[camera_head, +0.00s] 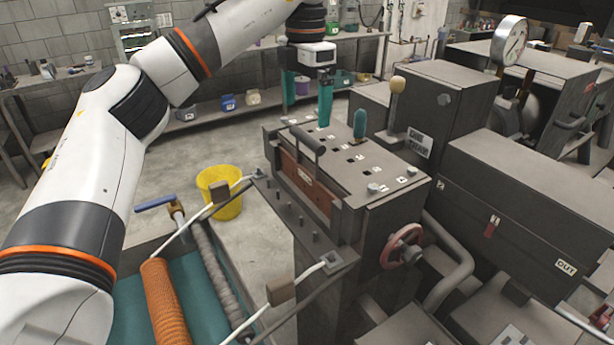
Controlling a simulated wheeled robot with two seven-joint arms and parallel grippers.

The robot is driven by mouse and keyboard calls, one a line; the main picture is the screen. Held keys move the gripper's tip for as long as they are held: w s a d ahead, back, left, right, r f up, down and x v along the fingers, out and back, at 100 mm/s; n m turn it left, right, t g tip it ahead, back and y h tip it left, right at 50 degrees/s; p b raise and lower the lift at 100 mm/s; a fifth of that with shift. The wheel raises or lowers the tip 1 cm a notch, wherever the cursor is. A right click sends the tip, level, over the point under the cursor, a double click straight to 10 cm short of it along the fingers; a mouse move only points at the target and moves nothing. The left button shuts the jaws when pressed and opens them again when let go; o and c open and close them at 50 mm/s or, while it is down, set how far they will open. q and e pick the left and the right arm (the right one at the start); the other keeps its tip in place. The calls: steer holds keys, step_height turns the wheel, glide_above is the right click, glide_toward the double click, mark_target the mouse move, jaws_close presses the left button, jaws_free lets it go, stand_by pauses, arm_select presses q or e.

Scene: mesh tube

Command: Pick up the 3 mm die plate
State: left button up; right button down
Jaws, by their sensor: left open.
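My left gripper (306,108) hangs open and empty above the back left of a grey machine block (388,192). Its two teal fingers point down and stand apart. The block's top has rows of small dark square openings with small white labels, too small to read. A teal knob or handle (360,123) stands up from the back of this top, right of the fingers. A reddish-brown plate-like piece (308,187) with a pale label sits in the front left face, below a dark bar handle (306,140). I cannot tell which piece is the 3 mm die plate. My right gripper is out of view.
A red handwheel (402,247) juts from the block's front. A lever with a tan knob (397,85) rises behind it. A grey box marked OUT (540,225) stands right. A yellow bucket (220,190) and an orange mesh tube (165,305) are at left.

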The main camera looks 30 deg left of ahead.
mark_target(307, 134)
arm_select(q)
steer(key=f, duration=0.1)
steer(key=f+p, duration=0.1)
steer(key=f, duration=0.1)
steer(key=shift+s+d+f, duration=0.15)
steer(key=shift+s+f, duration=0.1)
steer(key=shift+s, duration=0.15)
steer(key=f, duration=0.1)
steer(key=f+p, duration=0.1)
steer(key=f, duration=0.1)
steer(key=f+p, duration=0.1)
steer(key=shift+w+f, duration=0.35)
steer(key=shift+f, duration=0.55)
steer(key=c, duration=1.5)
steer(key=shift+w+r, duration=0.1)
steer(key=shift+c, duration=1.3)
steer(key=shift+r, duration=0.1)
